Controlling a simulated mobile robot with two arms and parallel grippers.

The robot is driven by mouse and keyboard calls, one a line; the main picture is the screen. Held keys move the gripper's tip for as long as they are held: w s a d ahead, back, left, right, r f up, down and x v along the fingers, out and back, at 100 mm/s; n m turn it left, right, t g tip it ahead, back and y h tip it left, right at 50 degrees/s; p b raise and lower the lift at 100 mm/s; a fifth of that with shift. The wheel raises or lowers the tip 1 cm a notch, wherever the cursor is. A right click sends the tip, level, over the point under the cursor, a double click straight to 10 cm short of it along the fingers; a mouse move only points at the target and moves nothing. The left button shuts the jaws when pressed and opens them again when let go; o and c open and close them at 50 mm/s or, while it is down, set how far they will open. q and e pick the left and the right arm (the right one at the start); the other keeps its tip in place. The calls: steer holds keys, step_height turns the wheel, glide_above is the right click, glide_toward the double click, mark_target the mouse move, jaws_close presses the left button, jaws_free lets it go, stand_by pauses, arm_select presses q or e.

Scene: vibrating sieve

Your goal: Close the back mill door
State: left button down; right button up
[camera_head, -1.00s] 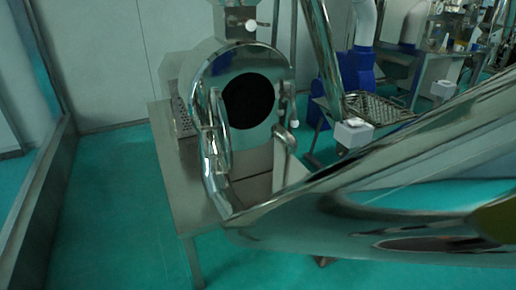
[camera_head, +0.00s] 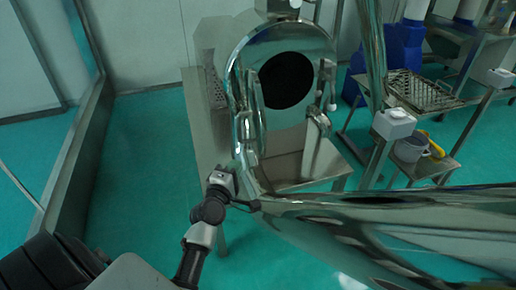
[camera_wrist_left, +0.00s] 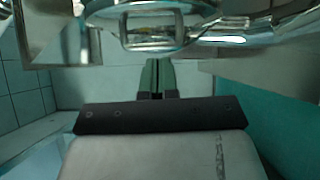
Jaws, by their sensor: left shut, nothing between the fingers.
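The mill (camera_head: 302,45) is a polished metal drum with a round dark opening in its front. A shiny curved door-like piece (camera_head: 247,115) stands swung out at the left of the opening, seen nearly edge-on, so the opening is uncovered. My left gripper (camera_head: 232,188) is low and left of the mill, close below this piece; I cannot tell whether they touch. In the left wrist view, its fingers (camera_wrist_left: 157,68) are shut and empty, pointing towards shiny metal with a loop-like part (camera_wrist_left: 152,26) above them. My right gripper is not in view.
A large shiny tube (camera_head: 350,225) crosses the lower right, in front of the metal stand (camera_head: 207,140). A wire basket (camera_head: 425,90), a blue machine (camera_head: 403,48) and a grey pot (camera_head: 410,147) are at the right. The green floor at the left is clear.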

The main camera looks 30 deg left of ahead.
mark_target(259, 144)
arm_select(q)
steer(key=w, duration=0.5)
steer(key=w+p, duration=0.1)
steer(key=w, duration=0.2)
steer(key=shift+w+d+r, duration=0.1)
steer(key=shift+w+d, duration=0.15)
steer(key=shift+d, duration=0.05)
steer(key=shift+w+d, duration=0.2)
steer(key=shift+w, duration=0.05)
